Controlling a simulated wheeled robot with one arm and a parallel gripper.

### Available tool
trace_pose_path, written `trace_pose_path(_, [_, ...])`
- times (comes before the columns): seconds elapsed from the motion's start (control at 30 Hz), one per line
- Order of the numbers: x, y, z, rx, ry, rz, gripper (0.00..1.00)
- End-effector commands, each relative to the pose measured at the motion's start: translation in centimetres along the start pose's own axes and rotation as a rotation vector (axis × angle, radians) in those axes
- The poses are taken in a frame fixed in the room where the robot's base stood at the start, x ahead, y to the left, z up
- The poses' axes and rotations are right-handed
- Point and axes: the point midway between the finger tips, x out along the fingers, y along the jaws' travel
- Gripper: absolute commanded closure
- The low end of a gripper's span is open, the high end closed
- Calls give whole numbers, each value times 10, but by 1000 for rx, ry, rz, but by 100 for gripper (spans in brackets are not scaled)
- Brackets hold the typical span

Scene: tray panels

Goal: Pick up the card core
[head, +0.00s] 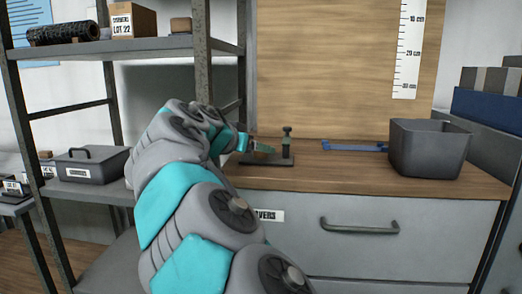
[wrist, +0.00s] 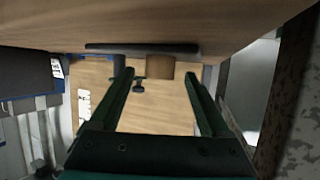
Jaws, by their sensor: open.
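The card core looks to be the short brown cylinder (wrist: 160,67) in the wrist view. It stands on a dark flat base (wrist: 140,48), which shows upside down there, beside a dark post (wrist: 118,65).
A grey open bin (head: 430,150) stands at the right of the wooden counter (head: 350,180), with a blue tool (head: 353,146) left of it. A metal shelf rack (head: 110,50) is close on the left. A wooden panel (head: 340,60) rises behind. The counter's front middle is clear.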

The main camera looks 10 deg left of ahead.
Motion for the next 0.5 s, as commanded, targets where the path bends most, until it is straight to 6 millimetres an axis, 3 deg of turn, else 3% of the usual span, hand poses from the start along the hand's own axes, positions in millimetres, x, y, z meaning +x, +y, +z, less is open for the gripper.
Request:
trace_pose_path(0.17, [22, 0, 0, 0, -1, 0, 19])
trace_pose_path(0.4, [25, 0, 0, 0, 0, 0, 19])
trace_pose_path(0.5, [25, 0, 1, 0, 0, 0, 31])
